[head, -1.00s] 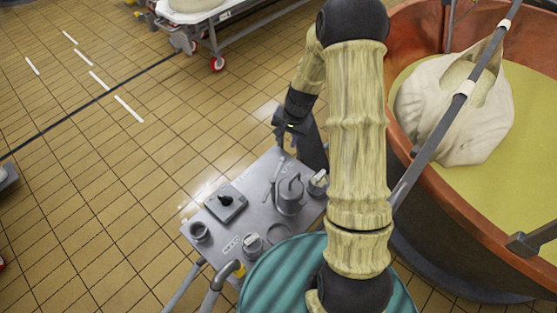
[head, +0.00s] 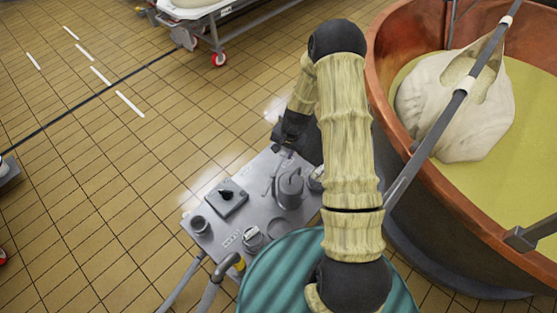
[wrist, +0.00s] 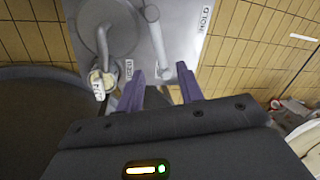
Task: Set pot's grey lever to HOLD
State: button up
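The grey pot (head: 290,187) stands on the grey panel (head: 233,238); the wrist view shows the pot (wrist: 112,30) from above with its curved handle. The grey lever (wrist: 157,45) is a pale bar beside the pot, its end pointing towards my gripper. A HOLD label (wrist: 207,17) lies to the right of the lever, and a second label (wrist: 128,69), hard to read, lies to its left. My gripper (wrist: 160,82) is open, one purple-grey finger on each side of the lever's end. I cannot tell whether either finger touches it. My gripper (head: 281,150) is partly hidden in the head view.
The panel also carries a black knob on a plate (head: 226,199), a round cup (head: 200,225) and a white-topped dial (head: 253,238). A teal ribbed drum (head: 280,275) is in front. The copper vat (head: 440,215) stands close on the right. Tiled floor lies open left.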

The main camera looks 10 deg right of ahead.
aim_at(279, 162)
jog(key=f, duration=0.4)
jog(key=a+f, duration=0.1)
jog(key=f, duration=0.1)
jog(key=shift+w+f, duration=0.35)
grip_shut()
jog(key=shift+a, duration=0.35)
jog(key=shift+d, duration=0.25)
jog(key=shift+w, duration=0.15)
